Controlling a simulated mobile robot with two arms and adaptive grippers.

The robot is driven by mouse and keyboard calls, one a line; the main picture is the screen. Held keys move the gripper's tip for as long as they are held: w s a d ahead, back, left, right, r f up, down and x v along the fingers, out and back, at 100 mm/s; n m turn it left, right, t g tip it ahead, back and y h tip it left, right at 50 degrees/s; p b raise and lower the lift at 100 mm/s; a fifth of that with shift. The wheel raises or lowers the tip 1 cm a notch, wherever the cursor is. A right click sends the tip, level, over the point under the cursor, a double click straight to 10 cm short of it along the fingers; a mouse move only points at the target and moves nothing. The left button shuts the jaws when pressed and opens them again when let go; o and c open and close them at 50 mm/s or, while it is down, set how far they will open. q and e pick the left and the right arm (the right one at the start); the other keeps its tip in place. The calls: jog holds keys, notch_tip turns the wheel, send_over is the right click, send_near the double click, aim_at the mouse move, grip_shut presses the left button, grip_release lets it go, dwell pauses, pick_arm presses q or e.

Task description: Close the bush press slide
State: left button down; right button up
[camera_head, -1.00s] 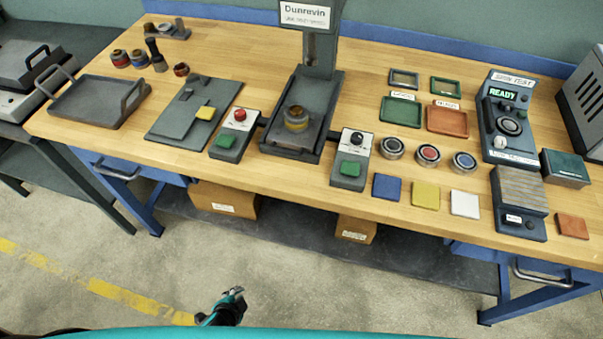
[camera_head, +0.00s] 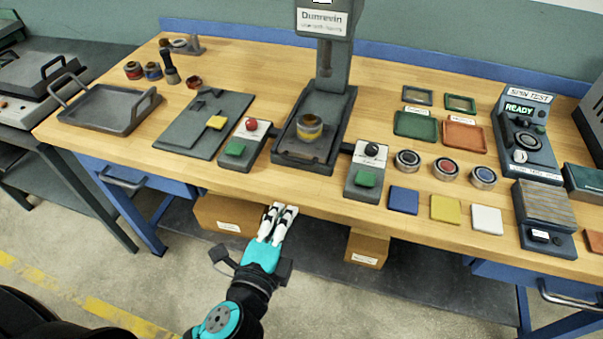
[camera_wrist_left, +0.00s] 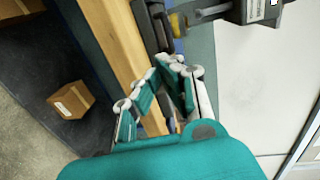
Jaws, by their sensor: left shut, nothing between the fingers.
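The bush press (camera_head: 333,60), a grey column with a "Dunrevin" sign, stands at the back middle of the bench. Its dark slide tray (camera_head: 303,158) extends forward from the column toward the bench's front edge. A grey and yellow bush (camera_head: 309,127) sits on the tray. My left gripper (camera_head: 280,210) is shut and empty, in front of the bench's front edge, below and left of the tray. Its fingers also show in the left wrist view (camera_wrist_left: 166,72), with the press sideways beyond them. My right gripper is not in view.
Control boxes with green buttons stand left (camera_head: 242,142) and right (camera_head: 367,170) of the tray, close to it. A grey plate (camera_head: 180,140) lies further left. Cardboard boxes (camera_head: 366,248) sit on the shelf below. The floor in front is clear.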

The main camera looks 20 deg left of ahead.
pick_arm(q)
jog(key=w, duration=1)
jog(key=shift+f, duration=0.25)
jog(key=shift+w+p, duration=0.3)
jog(key=shift+w, duration=0.2)
jog(key=w, duration=0.4)
jog(key=shift+w+d+r+p, duration=0.15)
jog(key=shift+p, duration=0.25)
jog(key=shift+w, duration=0.4)
jog(key=shift+s, duration=0.15)
